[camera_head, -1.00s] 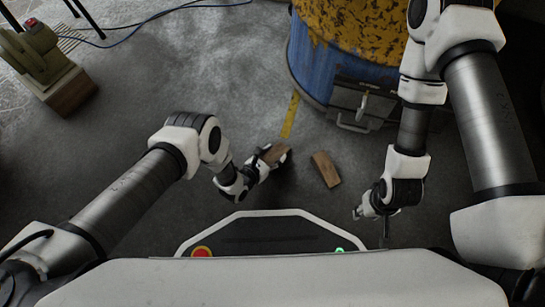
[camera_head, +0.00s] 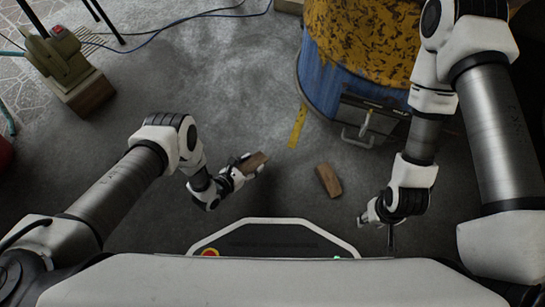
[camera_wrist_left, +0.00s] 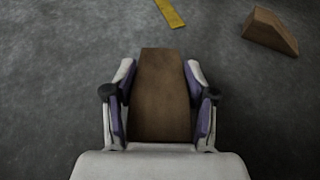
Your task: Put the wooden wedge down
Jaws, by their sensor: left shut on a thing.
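The wooden wedge (camera_head: 255,161) is a brown block held in my left gripper (camera_head: 245,165). In the left wrist view the wedge (camera_wrist_left: 162,95) sits between the two fingers of my left gripper (camera_wrist_left: 161,100), which are shut on its sides. Its far end sticks out past the fingertips. I cannot tell whether it touches the floor. A second wooden wedge (camera_head: 328,180) lies on the floor to the right, apart from the gripper; it also shows at the upper right of the wrist view (camera_wrist_left: 270,32). My right gripper (camera_head: 366,219) is low at the right; its fingers are too small to read.
A blue and yellow barrel oven (camera_head: 345,75) with a grey door and handle (camera_head: 357,136) stands at the upper right. A yellow strip (camera_head: 298,125) lies on the floor. A beige machine on a wooden block (camera_head: 90,93) stands at the upper left. The floor between is clear.

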